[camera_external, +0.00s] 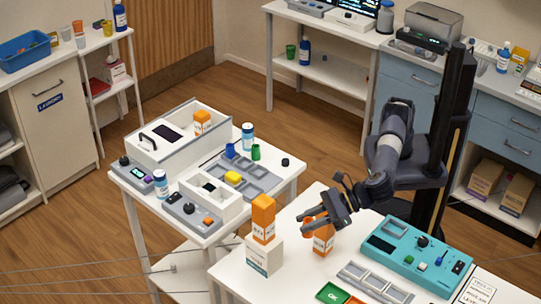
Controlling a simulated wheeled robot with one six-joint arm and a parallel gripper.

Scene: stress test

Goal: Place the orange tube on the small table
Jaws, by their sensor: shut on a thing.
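An orange tube (323,242) with a white label is upright under the fingers of my gripper (316,222), over the front white table (290,277). My gripper is shut on its upper part, and the fingers hide its top. I cannot tell whether its bottom touches the tabletop. A smaller white table (278,192) with a lower shelf stands to the left. Another orange container (263,219) stands on a white box (264,254) just left of my gripper, and one more orange container (202,122) is in an open white case on the left table.
A teal control panel (418,250) and a grey tray (375,281) lie right of my gripper. The left table holds the white case (175,160), a grey tray (246,178), bottles and small devices. Its right corner has some bare room.

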